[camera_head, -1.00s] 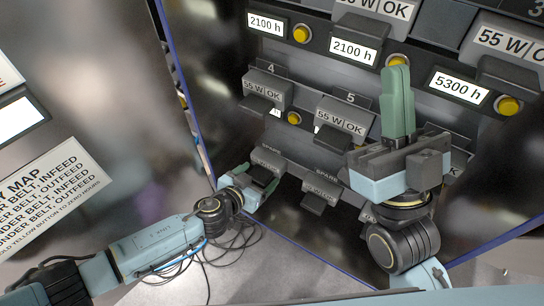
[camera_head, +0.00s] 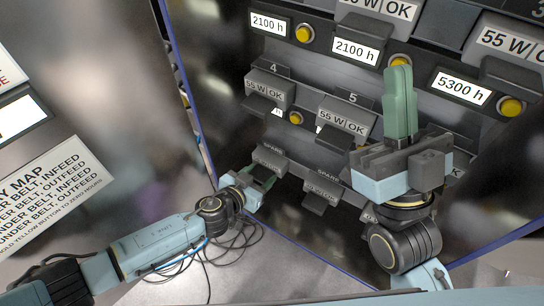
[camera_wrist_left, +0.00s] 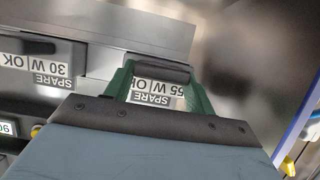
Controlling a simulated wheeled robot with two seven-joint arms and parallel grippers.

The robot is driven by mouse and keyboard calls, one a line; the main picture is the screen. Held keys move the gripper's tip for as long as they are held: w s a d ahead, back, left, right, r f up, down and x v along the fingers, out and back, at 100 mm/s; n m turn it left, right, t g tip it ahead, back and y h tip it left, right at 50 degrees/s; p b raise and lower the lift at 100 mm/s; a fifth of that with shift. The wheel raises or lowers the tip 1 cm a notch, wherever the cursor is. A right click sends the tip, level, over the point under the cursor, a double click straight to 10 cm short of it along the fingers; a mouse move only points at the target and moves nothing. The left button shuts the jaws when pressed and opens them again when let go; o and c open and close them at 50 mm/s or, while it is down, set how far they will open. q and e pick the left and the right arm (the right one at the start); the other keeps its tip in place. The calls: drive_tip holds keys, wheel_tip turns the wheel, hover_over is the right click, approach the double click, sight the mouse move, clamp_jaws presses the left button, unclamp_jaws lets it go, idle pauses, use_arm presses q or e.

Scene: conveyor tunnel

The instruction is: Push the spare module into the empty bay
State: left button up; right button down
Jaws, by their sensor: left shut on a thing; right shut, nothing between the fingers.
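A dark grey spare module (camera_head: 268,157) sits in the low row marked SPARE, at the left end. Its label reads 55 W OK, upside down, in the left wrist view (camera_wrist_left: 157,87). My left gripper (camera_head: 259,181) is shut on this module's dark handle. The handle lies between the green fingers in the left wrist view (camera_wrist_left: 160,73). My right gripper (camera_head: 399,100) is shut and empty, pointing up in front of the rack. It hides part of the rack right of bay 5. I cannot clearly make out an empty bay.
Fitted modules under numbers 4 (camera_head: 268,88) and 5 (camera_head: 344,118) stand above the spares. Another spare module (camera_head: 321,188) is right of the held one. Yellow buttons (camera_head: 304,33) and hour displays line the rack. Loose cables (camera_head: 232,245) lie below my left arm.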

use_arm(q)
drive_tip(key=shift+s+a+r+p, duration=0.1)
drive_tip(key=shift+s+a+p, duration=0.05)
drive_tip(key=shift+s+a, duration=0.4)
drive_tip(key=shift+s+a+p, duration=0.15)
drive_tip(key=shift+s+a, duration=0.15)
drive_tip(key=shift+s, duration=0.35)
drive_tip(key=shift+c, duration=0.4)
drive_tip(key=shift+s, duration=0.1)
drive_tip(key=s+a, duration=0.4)
drive_tip(key=s, duration=0.1)
drive_tip(key=shift+s, duration=0.25)
idle(0.7)
